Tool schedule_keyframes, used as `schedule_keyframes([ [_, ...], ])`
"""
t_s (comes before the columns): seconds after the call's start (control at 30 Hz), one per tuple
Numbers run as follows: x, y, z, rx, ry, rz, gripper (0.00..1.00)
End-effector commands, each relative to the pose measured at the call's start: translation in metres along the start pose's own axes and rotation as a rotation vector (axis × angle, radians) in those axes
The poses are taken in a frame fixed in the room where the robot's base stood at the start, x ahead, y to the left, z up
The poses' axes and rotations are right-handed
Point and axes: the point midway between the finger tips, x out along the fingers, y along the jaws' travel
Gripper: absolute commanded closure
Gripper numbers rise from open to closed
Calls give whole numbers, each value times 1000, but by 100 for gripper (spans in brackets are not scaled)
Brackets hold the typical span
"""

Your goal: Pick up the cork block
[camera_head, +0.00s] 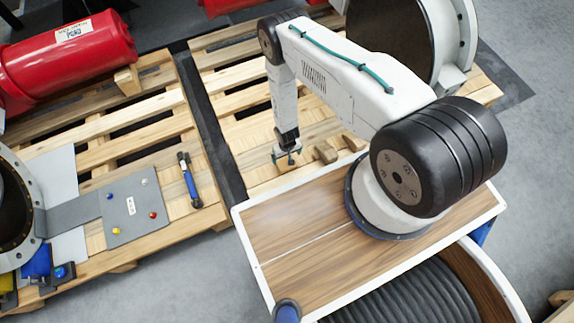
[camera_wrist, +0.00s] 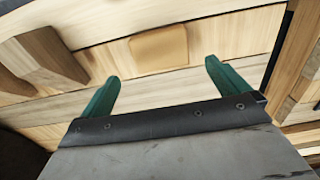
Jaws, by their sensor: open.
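The cork block (camera_wrist: 159,48) is a small tan block with rounded corners. It lies on the pale slats of a wooden pallet (camera_head: 243,135). In the wrist view it sits just beyond the green fingertips, between their lines. My gripper (camera_wrist: 162,72) is open, with nothing between its fingers. In the head view my gripper (camera_head: 287,156) hangs down low over the pallet, near its front edge. I cannot make out the cork block in the head view; the gripper may hide it.
Wooden blocks (camera_head: 325,152) lie on the pallet right of my gripper; one shows at left in the wrist view (camera_wrist: 45,58). A large white flanged part (camera_head: 455,45) stands behind. Left, another pallet holds a blue-handled tool (camera_head: 189,180), a grey plate (camera_head: 130,212) and a red cylinder (camera_head: 75,60).

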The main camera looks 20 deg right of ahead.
Motion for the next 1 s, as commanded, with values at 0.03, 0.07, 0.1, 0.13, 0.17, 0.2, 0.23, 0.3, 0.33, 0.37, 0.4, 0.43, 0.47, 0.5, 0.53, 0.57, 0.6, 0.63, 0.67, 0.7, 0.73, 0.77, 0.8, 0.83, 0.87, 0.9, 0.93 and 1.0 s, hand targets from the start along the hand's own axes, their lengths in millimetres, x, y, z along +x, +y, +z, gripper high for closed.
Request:
schedule_keyframes([
  [0.03, 6, 0, 3, 0, -1, 0, 0],
  [0.07, 10, 0, 2, 0, 0, 0, 0],
  [0.1, 14, 0, 3, 0, 0, 0, 0],
  [0.13, 18, 0, 3, 0, 0, 0, 0],
  [0.17, 21, 0, 3, 0, 0, 0, 0],
  [0.2, 25, 0, 3, 0, 0, 0, 0],
  [0.23, 28, 0, 3, 0, 0, 0, 0],
  [0.3, 35, 0, 4, 0, -2, 0, 0],
  [0.33, 39, 0, 4, 0, -1, 0, 0],
  [0.37, 44, -1, 5, 0, -2, 0, 0],
  [0.4, 50, -1, 5, 0, -1, 0, 0],
  [0.43, 55, -1, 6, 0, -2, 0, 0],
  [0.47, 60, -1, 6, 0, -1, 0, 0],
  [0.5, 65, -1, 5, 0, -1, 0, 0],
  [0.53, 68, -1, 5, 0, -1, 0, 0],
  [0.57, 71, -1, 5, 0, -2, 0, 0],
  [0.6, 74, -1, 5, 0, -1, 0, 0],
  [0.63, 76, -1, 5, 0, -1, 0, 0],
  [0.67, 77, -1, 5, 0, -2, 0, 0],
  [0.7, 78, -1, 5, 0, -1, 0, 0],
  [0.73, 78, -1, 5, 0, -1, -1, 0],
  [0.77, 78, -1, 4, 0, -1, -1, 0],
  [0.8, 78, -1, 4, 0, -1, -1, 0],
  [0.83, 78, -1, 4, 0, -1, -1, 0],
  [0.87, 78, -1, 4, 0, -1, -1, 0],
  [0.9, 78, -1, 4, 0, -1, -1, 3],
  [0.93, 78, -1, 4, 0, -1, -1, 11],
  [1.0, 78, -1, 4, 0, -1, -1, 31],
])
